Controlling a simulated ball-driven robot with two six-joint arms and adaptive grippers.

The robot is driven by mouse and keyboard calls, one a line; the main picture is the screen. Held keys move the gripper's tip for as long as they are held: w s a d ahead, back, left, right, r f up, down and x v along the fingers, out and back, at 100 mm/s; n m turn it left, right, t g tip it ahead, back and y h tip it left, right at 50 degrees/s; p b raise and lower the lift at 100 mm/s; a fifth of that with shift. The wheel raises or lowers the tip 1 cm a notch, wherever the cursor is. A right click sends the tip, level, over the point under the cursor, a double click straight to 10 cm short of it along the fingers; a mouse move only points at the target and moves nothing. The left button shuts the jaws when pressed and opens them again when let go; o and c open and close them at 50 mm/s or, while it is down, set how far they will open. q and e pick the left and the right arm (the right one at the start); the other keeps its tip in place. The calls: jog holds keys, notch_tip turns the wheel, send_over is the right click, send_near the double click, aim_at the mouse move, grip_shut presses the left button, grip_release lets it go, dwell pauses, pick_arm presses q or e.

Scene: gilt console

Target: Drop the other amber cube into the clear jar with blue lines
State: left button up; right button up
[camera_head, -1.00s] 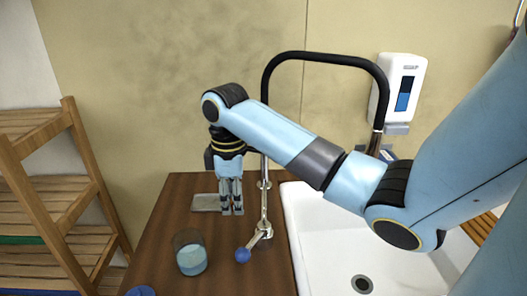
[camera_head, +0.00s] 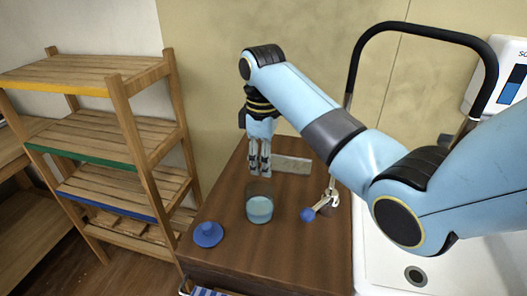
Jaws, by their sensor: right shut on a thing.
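The clear jar (camera_head: 259,207) stands upright on the brown counter, with a bluish lower part; I cannot make out separate lines on it. My right gripper (camera_head: 260,172) points down just behind and above the jar in the picture, with its fingers close together. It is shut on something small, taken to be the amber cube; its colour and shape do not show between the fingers. No other amber cube is visible. My left gripper is not in view.
A blue knobbed lid (camera_head: 208,234) lies left of the jar. A blue-ended tap lever (camera_head: 308,214) stands to the right, before the white sink (camera_head: 440,255). A flat grey tray (camera_head: 293,165) lies behind. A wooden shelf (camera_head: 110,130) stands left of the counter (camera_head: 300,255).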

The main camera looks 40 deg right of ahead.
jog(key=shift+f, duration=0.15)
jog(key=o, duration=0.9)
